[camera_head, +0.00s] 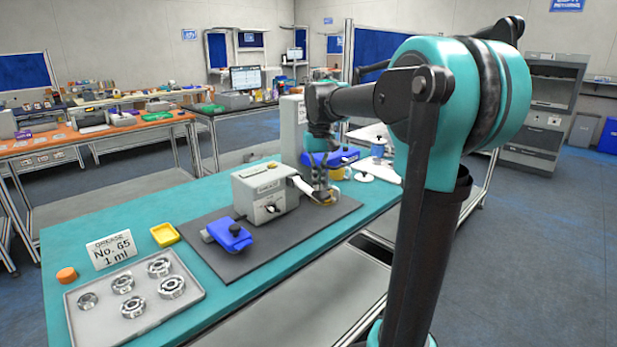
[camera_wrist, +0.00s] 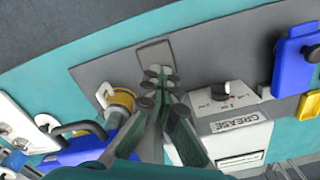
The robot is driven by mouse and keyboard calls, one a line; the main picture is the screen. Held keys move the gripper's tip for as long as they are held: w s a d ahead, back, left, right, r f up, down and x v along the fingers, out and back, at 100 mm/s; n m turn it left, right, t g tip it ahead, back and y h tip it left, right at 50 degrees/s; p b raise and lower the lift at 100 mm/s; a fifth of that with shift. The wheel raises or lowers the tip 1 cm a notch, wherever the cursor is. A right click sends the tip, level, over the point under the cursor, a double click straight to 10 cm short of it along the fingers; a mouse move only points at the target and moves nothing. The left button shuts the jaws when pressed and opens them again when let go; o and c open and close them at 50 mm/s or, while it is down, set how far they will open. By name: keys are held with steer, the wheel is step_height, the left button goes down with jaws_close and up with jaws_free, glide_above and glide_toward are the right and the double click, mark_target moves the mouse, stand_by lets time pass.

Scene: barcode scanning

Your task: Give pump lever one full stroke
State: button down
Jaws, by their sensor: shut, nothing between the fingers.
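The grey grease pump box (camera_head: 265,190) stands on a dark mat and also shows in the wrist view (camera_wrist: 238,140), with a dial on one face. A white lever-like arm (camera_head: 304,187) sticks out from its right side in the head view. My gripper (camera_head: 321,193) is low at this right side, close to the white arm. In the wrist view my gripper (camera_wrist: 156,75) is shut and empty, pointing at the mat between the box and a brass-coloured round part (camera_wrist: 122,100). I cannot tell whether the fingers touch the white arm, which they partly hide.
A blue fixture with a black knob (camera_head: 230,235) sits on the mat (camera_head: 290,238) in front of the box. A tray of bearings (camera_head: 195,305), a grease card (camera_head: 110,250), a yellow dish (camera_head: 165,235) and an orange cap (camera_head: 66,275) are at the near left. A blue item (camera_head: 338,157) stands behind my gripper.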

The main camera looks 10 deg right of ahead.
steer(key=shift+f, duration=0.4)
step_height(320, 180, up, 8)
stand_by(0.6)
steer(key=shift+r, duration=0.15)
steer(key=shift+r, duration=1.95)
